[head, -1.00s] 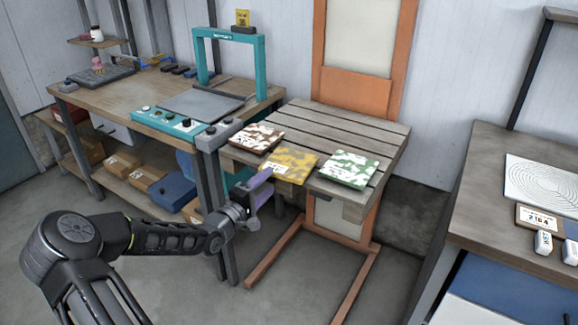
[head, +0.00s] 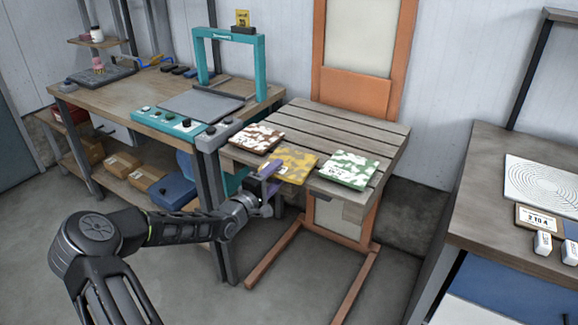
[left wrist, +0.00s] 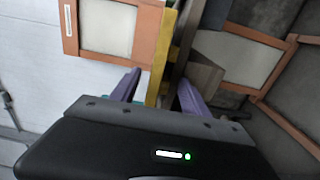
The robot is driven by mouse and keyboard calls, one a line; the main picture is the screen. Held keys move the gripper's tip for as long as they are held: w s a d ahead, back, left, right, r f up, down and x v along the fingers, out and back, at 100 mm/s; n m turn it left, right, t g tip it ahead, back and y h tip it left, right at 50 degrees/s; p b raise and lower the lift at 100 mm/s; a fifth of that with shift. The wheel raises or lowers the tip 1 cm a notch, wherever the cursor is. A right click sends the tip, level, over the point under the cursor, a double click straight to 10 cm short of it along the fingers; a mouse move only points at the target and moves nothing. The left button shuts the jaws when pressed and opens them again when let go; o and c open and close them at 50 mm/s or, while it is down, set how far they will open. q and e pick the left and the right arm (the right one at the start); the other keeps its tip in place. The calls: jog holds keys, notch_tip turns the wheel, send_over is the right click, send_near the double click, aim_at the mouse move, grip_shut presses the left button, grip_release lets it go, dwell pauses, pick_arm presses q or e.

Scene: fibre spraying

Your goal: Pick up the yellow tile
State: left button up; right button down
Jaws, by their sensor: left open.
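The yellow patterned tile (head: 298,165) lies on the slatted wooden stand (head: 338,127), between a brown-and-white tile (head: 256,138) and a green-and-white tile (head: 348,171). My left gripper (head: 271,173) has purple fingers and is open at the tile's near left edge, covering part of it. In the left wrist view, the tile shows edge-on as a yellow strip (left wrist: 163,60) between the two spread fingers (left wrist: 158,92). I cannot tell whether the fingers touch it. My right gripper is not in view.
A workbench with a teal frame (head: 259,65) stands on the left, close to the stand. The floor in front of the stand is open.

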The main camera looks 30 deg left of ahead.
pick_arm(q)
grip_shut()
dwell(0.7)
jog(key=shift+r, duration=0.1)
dwell(0.7)
